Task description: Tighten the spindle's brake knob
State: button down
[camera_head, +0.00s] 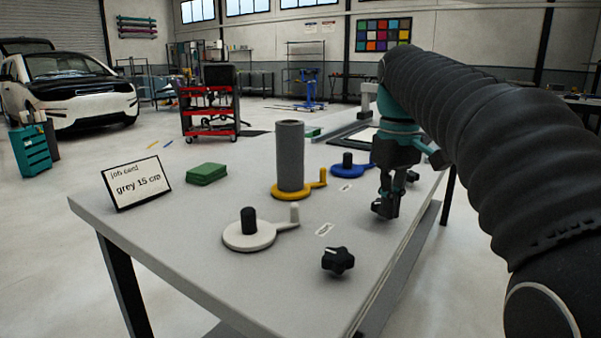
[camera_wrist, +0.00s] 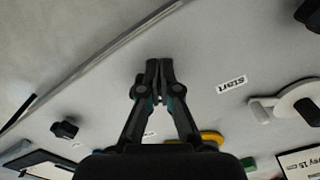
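A black star-shaped knob (camera_head: 338,260) sits on the table's front part; part of it shows at the top right of the wrist view (camera_wrist: 309,13). A second black knob (camera_wrist: 65,129) lies at the left of the wrist view; in the head view a dark shape behind my gripper may be it. A grey roll (camera_head: 290,155) stands upright on a yellow spindle base (camera_head: 318,183). A white base (camera_head: 248,236) and a blue base (camera_head: 350,170) carry short dark posts. My gripper (camera_head: 385,208) points down, empty, near the table's right edge; its fingertips are together in the wrist view (camera_wrist: 159,68).
A "start" label (camera_wrist: 232,84) lies near the white base. A framed panel lies at the table's far end.

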jog(key=shift+s, duration=0.3)
jog(key=shift+r, duration=2.95)
jog(key=shift+d, duration=0.1)
jog(key=w+d+n, duration=0.3)
jog(key=w+n, duration=0.1)
jog(key=n, duration=0.2)
jog(key=shift+s+d+f+b, duration=0.1)
jog(key=shift+f+b, duration=0.7)
jog(key=shift+f, duration=0.75)
jog(key=shift+d+f+b, duration=0.1)
jog(key=shift+f+b, duration=0.65)
jog(key=shift+f, duration=0.75)
